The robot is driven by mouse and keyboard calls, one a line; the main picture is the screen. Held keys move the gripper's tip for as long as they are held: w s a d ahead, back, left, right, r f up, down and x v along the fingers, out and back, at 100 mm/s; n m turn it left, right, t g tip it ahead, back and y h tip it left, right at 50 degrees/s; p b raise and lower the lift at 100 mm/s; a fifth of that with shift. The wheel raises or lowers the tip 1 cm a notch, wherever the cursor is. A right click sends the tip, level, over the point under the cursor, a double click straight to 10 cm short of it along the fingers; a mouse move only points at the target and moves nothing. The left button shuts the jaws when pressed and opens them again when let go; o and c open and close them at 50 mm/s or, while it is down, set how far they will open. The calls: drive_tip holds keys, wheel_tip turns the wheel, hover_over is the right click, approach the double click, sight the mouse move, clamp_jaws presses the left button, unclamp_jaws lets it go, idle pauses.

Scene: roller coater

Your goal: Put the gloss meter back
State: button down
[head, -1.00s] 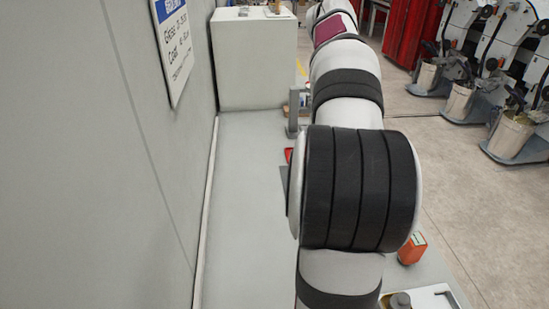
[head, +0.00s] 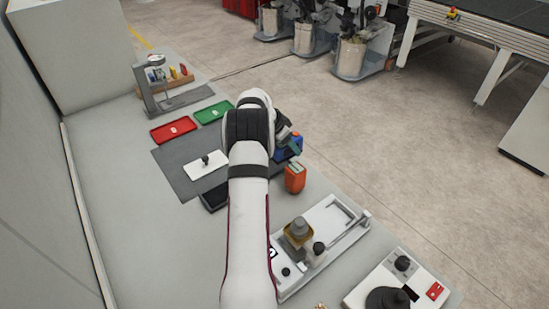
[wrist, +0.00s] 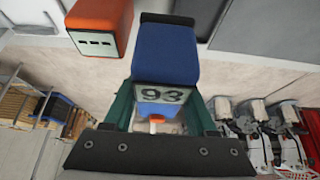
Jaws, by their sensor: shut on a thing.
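The gloss meter, a blue block with a display reading 93, shows in the wrist view (wrist: 165,55). My gripper (wrist: 160,112) has its green fingers on either side of it, shut on it. In the head view the blue meter (head: 291,143) shows just right of my wrist, partly hidden, with my gripper (head: 292,147) at it. The meter appears close behind the orange device (head: 295,178); I cannot tell whether it touches the bench. A dark tray (head: 213,198) lies partly hidden under my arm.
A white panel with a black knob (head: 205,172) lies on the grey mat (head: 178,160). Behind are a red tray (head: 165,131) and a green tray (head: 213,111). A white coater with a cup (head: 340,215) stands right of my arm. The left bench strip is clear.

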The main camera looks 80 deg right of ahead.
drive_tip(key=w+f, duration=0.1)
drive_tip(key=w+d+f, duration=0.1)
drive_tip(key=w, duration=0.1)
drive_tip(key=w+d+f, duration=0.1)
drive_tip(key=shift+w+d, duration=0.1)
drive_tip(key=shift+w, duration=0.1)
drive_tip(key=shift+w+f, duration=0.1)
drive_tip(key=shift+f, duration=1.9)
drive_tip(key=shift+f, duration=0.2)
drive_tip(key=shift+f, duration=0.4)
